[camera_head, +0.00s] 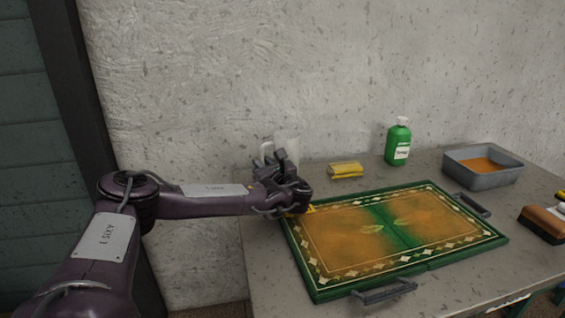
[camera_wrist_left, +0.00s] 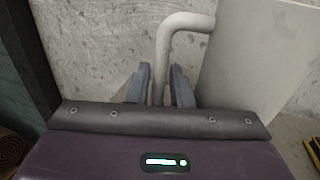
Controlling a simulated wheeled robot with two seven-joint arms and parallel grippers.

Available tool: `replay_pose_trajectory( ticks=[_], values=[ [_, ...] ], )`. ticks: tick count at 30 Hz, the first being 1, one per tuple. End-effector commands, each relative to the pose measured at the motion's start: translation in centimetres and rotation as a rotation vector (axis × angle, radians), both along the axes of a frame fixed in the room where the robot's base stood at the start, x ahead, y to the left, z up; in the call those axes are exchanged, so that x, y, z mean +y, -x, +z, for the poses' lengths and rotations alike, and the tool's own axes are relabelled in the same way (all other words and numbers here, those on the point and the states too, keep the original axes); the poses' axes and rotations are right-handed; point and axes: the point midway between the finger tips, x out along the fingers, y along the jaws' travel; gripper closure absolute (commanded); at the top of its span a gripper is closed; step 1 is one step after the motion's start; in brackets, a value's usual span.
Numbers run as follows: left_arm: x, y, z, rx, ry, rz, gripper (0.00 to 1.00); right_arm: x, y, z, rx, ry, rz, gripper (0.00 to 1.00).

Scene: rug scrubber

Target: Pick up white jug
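The white jug (camera_head: 287,148) stands at the table's back left by the wall, partly hidden behind my left gripper (camera_head: 287,185). In the left wrist view its pale body (camera_wrist_left: 262,55) fills the right side, and its curved handle (camera_wrist_left: 188,22) bends down on the body's left. The left gripper's fingers (camera_wrist_left: 160,88) are apart, with the lower handle showing between them. A gap shows beside the handle, and I cannot tell whether either finger touches it. The right gripper is not in view.
An orange and green rug (camera_head: 365,235) covers the table's middle. A yellow sponge (camera_head: 346,170), green bottle (camera_head: 398,142) and grey tub (camera_head: 485,181) of orange liquid stand behind it. A brown brush (camera_head: 541,222) lies at the right. The wall is close behind the jug.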

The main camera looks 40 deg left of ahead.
Motion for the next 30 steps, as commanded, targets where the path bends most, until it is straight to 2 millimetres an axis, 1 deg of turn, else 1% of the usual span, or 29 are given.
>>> replay_pose_trajectory(
  ticks=[7,11,12,26,30],
  values=[
    [0.18,-0.11,-0.02,0.0,0.001,-0.001,0.81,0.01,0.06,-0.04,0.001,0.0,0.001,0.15],
    [0.18,-0.1,-0.02,0.0,0.001,-0.001,0.98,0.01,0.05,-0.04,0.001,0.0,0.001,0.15],
    [0.18,-0.1,-0.02,0.0,0.001,-0.001,1.0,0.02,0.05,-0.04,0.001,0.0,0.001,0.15],
    [0.2,-0.09,0.16,-0.004,0.002,0.0,1.0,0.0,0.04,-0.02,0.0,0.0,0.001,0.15],
    [0.23,-0.1,0.64,-0.005,0.002,0.001,1.0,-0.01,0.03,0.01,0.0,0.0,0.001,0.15]
  ],
)
